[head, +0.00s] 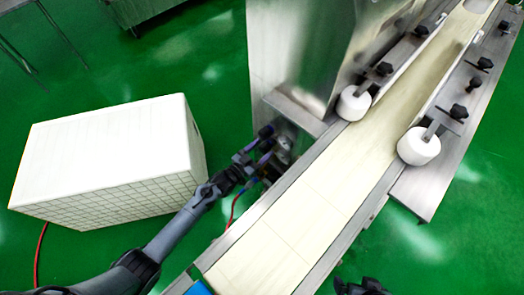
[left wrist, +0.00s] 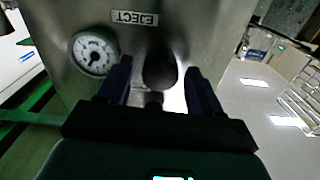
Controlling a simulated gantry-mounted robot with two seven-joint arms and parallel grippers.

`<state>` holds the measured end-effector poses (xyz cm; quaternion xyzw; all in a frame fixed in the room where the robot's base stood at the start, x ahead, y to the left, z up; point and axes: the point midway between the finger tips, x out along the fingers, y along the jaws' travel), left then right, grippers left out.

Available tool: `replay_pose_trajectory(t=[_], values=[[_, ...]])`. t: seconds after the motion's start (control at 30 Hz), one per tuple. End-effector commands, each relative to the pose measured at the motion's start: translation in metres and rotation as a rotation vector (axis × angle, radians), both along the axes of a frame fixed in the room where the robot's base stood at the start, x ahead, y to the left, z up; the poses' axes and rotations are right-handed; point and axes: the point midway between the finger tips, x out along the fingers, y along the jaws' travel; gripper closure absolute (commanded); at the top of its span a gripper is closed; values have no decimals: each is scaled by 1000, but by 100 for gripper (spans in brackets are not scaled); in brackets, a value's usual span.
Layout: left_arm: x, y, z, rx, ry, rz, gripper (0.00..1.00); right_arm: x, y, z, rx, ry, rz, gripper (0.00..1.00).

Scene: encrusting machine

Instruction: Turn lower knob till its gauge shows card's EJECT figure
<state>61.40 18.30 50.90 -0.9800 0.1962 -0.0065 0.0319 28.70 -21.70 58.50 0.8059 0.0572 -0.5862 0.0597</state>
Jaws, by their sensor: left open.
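In the left wrist view, a dark round knob (left wrist: 160,68) stands on a metal panel. My left gripper (left wrist: 160,88) is open, with one finger on each side of the knob; contact cannot be told. A white round gauge (left wrist: 94,53) with a dark needle sits left of the knob; its figures are too small to read. A plate marked EJECT (left wrist: 135,18) is above them, and I see no figure on it. In the head view my left gripper (head: 262,147) is at the side of the machine. Part of my right gripper (head: 361,287) shows at the bottom edge; its jaws are unclear.
The conveyor belt (head: 320,190) runs diagonally beside my left gripper, with white rollers (head: 419,147) and black clamp knobs along it. A large white crate (head: 110,150) stands on the green floor at left. A red cable hangs below the left gripper.

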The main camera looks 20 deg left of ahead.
Motion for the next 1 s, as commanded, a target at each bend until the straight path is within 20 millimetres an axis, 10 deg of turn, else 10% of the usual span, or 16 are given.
replay_pose_trajectory(t=[0.4,0.73,1.0], values=[[6,-3,1,0,0,0,35,0,-1,-3,-5,0,4,0],[6,-3,1,0,0,0,86,0,-2,-3,-11,0,7,0],[6,-3,1,-20,8,0,89,0,-2,-1,-8,1,6,0]])
